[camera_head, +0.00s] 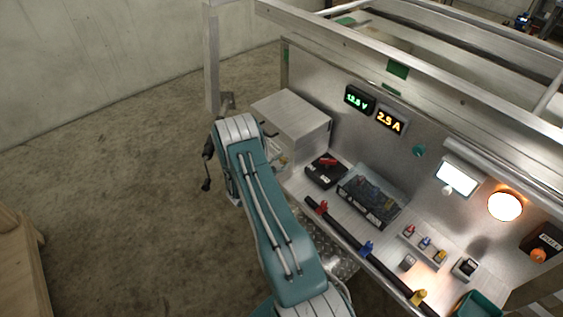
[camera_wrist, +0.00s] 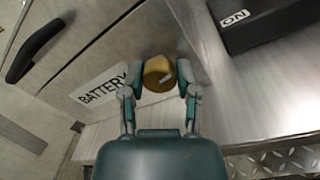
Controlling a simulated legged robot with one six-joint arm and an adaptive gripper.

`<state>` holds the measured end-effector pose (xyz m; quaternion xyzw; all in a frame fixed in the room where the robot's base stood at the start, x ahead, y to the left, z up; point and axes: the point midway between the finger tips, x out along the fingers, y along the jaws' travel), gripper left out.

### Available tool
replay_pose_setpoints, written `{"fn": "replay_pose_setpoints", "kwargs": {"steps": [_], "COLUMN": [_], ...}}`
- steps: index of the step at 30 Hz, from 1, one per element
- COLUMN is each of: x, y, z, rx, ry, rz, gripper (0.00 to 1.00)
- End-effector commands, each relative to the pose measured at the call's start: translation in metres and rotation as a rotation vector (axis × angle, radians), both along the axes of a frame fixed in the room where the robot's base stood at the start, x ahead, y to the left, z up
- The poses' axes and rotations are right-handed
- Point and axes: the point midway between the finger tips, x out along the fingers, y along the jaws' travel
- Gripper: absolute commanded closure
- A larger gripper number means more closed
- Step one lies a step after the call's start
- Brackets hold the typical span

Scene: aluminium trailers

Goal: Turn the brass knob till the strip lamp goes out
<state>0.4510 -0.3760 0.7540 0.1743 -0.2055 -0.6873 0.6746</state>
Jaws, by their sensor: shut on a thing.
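The brass knob (camera_wrist: 157,70) is round, with a pale mark on its face, beside a white "BATTERY" label (camera_wrist: 104,86) in the wrist view. My gripper (camera_wrist: 159,78) is shut on the knob, one finger on each side. A green display (camera_head: 359,99) reads about 13.5 V and an orange one (camera_head: 390,121) about 2.9 A.
A round orange lamp (camera_head: 505,206) glows at the right. A black box marked "ON" (camera_wrist: 262,20) is close to my gripper. The bench carries a clear-topped case (camera_head: 370,194) and a black bar (camera_head: 365,252) with coloured clips.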

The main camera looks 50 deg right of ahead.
Motion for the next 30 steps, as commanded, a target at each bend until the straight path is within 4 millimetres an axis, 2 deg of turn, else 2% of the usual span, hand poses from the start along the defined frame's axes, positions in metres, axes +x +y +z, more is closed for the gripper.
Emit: {"fn": "replay_pose_setpoints", "kwargs": {"steps": [3, 4, 6, 20, 23, 30], "x": [0.001, 0.001, 0.0, 0.001, 0.002, 0.004], "y": [-0.001, -0.001, -0.001, 0.005, 0.018, 0.069], "z": [0.002, 0.002, 0.002, 0.0, -0.001, -0.003], "rx": [-0.003, -0.003, -0.003, 0.0, 0.0, 0.0], "ry": [-0.002, -0.002, -0.001, 0.002, 0.003, 0.003], "rz": [-0.001, -0.001, -0.001, 0.001, 0.003, 0.006], "gripper": [1.0, 0.54, 0.24, 0.24, 0.24, 0.24]}}
